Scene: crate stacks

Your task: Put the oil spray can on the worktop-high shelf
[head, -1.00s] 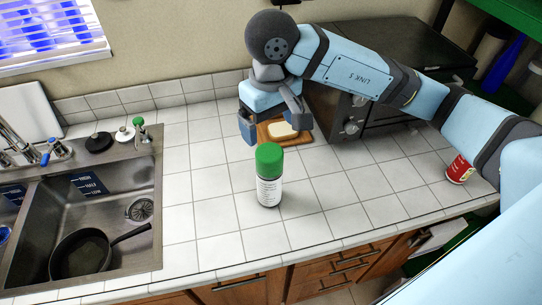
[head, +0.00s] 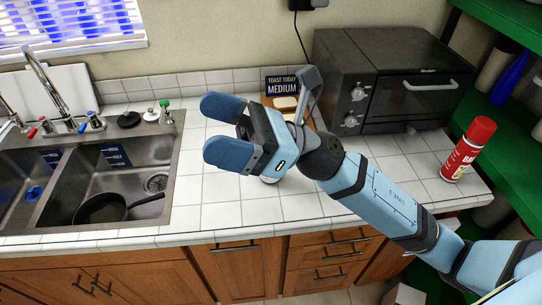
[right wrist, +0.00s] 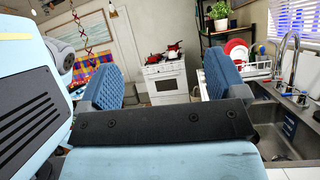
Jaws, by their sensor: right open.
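A tall can with a red cap and red-and-white label (head: 467,150) stands upright on the counter's right end, by the green shelving. A green-capped white can seen earlier is now almost wholly hidden behind my right gripper; a pale bit of its base (head: 268,180) shows below it. I cannot tell from the labels which can is the oil spray. My right gripper (head: 225,128) is open and empty above the counter, pointing left; its spread fingers also show in the right wrist view (right wrist: 160,78). A green shelf (head: 503,122) lies near counter height at the right. My left gripper is not in view.
A black toaster oven (head: 388,80) stands at the back. Bread (head: 286,103) lies before a sign reading "MEDIUM" (head: 287,83). The sink (head: 105,165) at left holds a black pan (head: 100,208). The front middle tiles are clear.

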